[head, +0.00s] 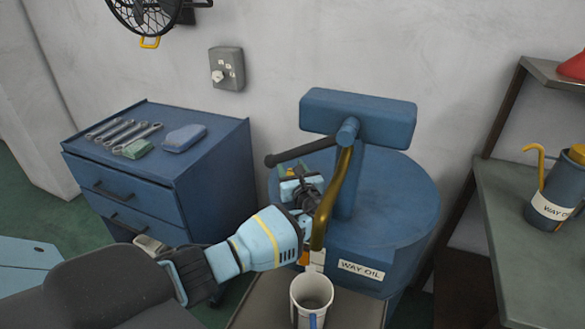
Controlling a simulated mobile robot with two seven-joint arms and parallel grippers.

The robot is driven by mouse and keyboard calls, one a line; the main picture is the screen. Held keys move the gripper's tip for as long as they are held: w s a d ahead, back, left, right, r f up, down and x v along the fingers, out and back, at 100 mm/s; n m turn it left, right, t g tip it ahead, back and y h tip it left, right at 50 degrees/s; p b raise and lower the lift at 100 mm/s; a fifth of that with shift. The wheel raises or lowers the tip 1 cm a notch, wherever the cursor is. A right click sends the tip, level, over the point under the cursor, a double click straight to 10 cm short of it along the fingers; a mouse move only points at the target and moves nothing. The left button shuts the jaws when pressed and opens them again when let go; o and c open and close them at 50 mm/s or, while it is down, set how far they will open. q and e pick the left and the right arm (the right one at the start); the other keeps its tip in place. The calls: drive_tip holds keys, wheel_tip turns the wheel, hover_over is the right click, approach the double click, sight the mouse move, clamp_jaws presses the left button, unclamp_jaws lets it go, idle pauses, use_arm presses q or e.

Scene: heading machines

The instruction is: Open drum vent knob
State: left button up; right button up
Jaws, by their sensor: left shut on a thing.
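The blue drum (395,205) labelled WAY OIL stands at centre right with a pump on top. My left arm comes in from the lower left. My left gripper (303,187) is at the left part of the drum's lid, beside the brass spout pipe, and is shut on the vent knob. The knob is mostly hidden by the fingers, so its turn cannot be told. My right gripper is not in view.
The pump's dark lever (300,153) and brass spout (328,200) are close to my gripper. A white mug (312,292) stands below the spout. A blue cabinet (215,165) with wrenches is at left. A shelf (510,215) with an oil can (555,190) is at right.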

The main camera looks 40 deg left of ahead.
use_arm(q)
drive_tip(key=shift+r+n+g+y, duration=0.15)
drive_tip(key=shift+n+g+y, duration=0.25)
drive_tip(key=shift+n+g, duration=0.15)
drive_tip(key=shift+a+g, duration=0.1)
drive_tip(key=shift+g, duration=0.15)
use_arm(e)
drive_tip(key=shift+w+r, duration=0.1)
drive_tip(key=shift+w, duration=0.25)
use_arm(q)
drive_tip(key=o, duration=1)
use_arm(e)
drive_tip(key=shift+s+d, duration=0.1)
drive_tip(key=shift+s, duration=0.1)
